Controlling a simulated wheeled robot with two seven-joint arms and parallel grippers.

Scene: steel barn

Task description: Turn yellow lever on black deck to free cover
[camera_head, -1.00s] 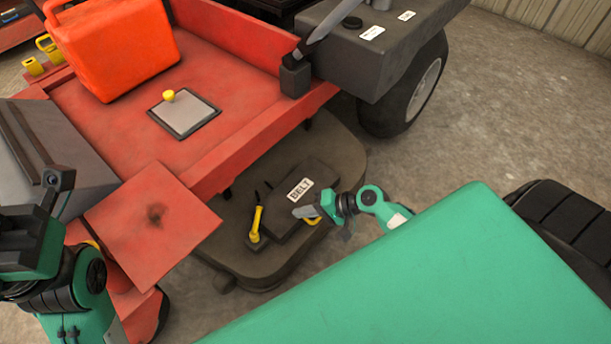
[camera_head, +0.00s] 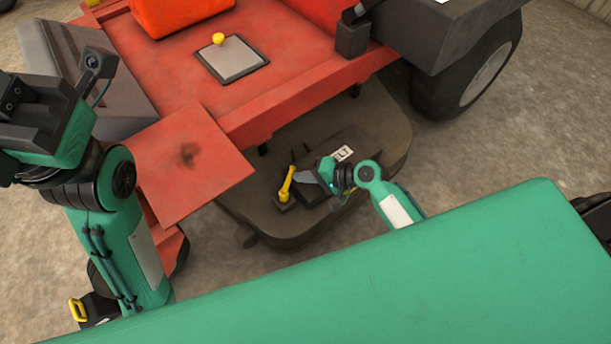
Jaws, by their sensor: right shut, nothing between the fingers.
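The yellow lever (camera_head: 287,184) stands up at a slant from a small dark block on the black deck (camera_head: 384,144). To its right lies the dark cover (camera_head: 318,192) with a white label (camera_head: 343,153), of which "ELT" shows. My right gripper (camera_head: 298,176) is shut and empty, just right of the lever with its tips pointing left at it. I cannot tell whether they touch. The gripper and wrist hide part of the cover. My left gripper's dark body (camera_head: 35,108) is at the left edge, far from the deck; its fingers cannot be made out.
The red mower body (camera_head: 265,104) overhangs the deck's far side, with a red panel (camera_head: 188,165) at left. A grey plate with a yellow knob (camera_head: 219,39) lies on it. A black wheel (camera_head: 470,80) stands at right. Concrete floor is clear right of the deck.

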